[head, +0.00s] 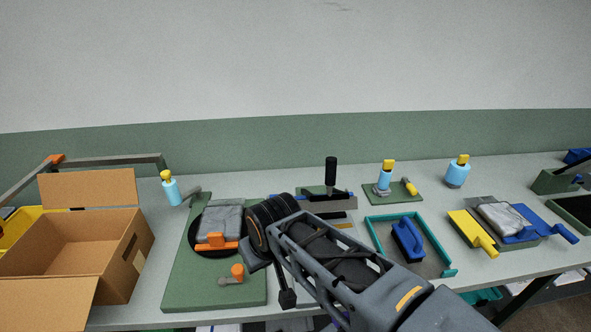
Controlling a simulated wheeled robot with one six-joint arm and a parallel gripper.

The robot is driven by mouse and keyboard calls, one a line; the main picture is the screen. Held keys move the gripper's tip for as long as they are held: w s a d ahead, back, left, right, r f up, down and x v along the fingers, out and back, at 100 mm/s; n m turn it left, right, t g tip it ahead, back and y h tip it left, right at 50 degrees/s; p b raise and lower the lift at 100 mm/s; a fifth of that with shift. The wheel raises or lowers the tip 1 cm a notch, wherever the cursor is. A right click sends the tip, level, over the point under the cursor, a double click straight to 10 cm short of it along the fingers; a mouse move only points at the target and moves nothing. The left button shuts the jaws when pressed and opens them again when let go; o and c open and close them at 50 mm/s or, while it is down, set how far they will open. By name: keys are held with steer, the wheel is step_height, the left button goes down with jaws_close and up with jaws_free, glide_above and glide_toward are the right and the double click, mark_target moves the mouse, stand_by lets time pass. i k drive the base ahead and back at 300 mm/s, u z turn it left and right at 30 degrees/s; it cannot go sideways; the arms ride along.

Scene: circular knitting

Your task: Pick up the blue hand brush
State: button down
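The blue hand brush (408,238) lies in a shallow grey tray with a teal rim (398,215), right of the middle of the bench. Its raised handle shows and nothing covers it. My arm reaches in from the lower right, and its far end is left of the tray, apart from the brush. A dark part at the arm's end (287,298) hangs over the bench's front. The fingers cannot be made out, so whether my gripper is open or shut is unclear.
An open cardboard box (75,255) stands at the left. A green board (185,290) carries a grey bundle and orange clamps. Blue bottles with yellow tops (458,172) stand behind. A yellow-handled tool (472,232) and another blue-handled tool (563,233) lie right of the tray.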

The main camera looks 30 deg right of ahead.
mark_target(409, 241)
steer(key=u, duration=0.3)
steer(key=k, duration=0.2)
steer(key=z, duration=2.2)
